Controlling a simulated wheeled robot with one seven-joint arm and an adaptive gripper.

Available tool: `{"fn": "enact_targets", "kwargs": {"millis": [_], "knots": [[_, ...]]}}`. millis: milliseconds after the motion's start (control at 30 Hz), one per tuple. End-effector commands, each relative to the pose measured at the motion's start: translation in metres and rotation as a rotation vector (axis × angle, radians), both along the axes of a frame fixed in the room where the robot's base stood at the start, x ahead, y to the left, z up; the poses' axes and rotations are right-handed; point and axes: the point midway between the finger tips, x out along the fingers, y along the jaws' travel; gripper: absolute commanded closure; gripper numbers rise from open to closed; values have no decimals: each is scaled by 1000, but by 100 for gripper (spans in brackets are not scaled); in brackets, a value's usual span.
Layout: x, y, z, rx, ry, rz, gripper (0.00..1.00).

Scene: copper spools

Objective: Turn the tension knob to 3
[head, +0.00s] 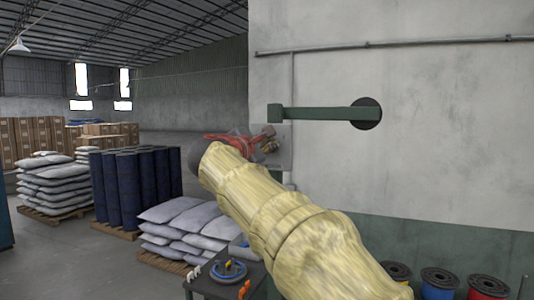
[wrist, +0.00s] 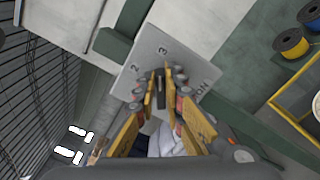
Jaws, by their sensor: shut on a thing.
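The tension knob (wrist: 161,83) shows in the wrist view as a small dark bar between my fingertips, on a light grey plate (wrist: 150,43). The plate carries the numbers 2 and 3 and the letters "ON". The bar's upper end lies just below the 3 in the picture, with the 2 to its left; the fingers cover part of the dial and any pointer mark is unclear. My gripper (wrist: 161,88) is shut on the knob. In the head view my gripper (head: 268,142) is at the plate (head: 286,156), and my arm hides much around it.
A green bar (head: 320,113) runs from the wall above the plate. A dark cart (head: 213,290) with a blue ring stands below. Coloured spools (head: 440,279) stand at lower right. Stacked sacks (head: 185,226) and dark blue rolls (head: 130,190) stand at left; floor is free at far left.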

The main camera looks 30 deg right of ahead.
Motion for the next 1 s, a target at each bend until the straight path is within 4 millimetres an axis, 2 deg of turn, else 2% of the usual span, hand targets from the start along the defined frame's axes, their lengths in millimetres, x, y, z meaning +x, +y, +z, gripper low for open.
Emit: {"fn": "enact_targets", "kwargs": {"millis": [733, 767, 1000], "knots": [[0, -1, -2, 55, -66, 0, 100], [0, -1, -2, 55, -66, 0, 88], [-1, -1, -2, 53, -66, -1, 74]]}}
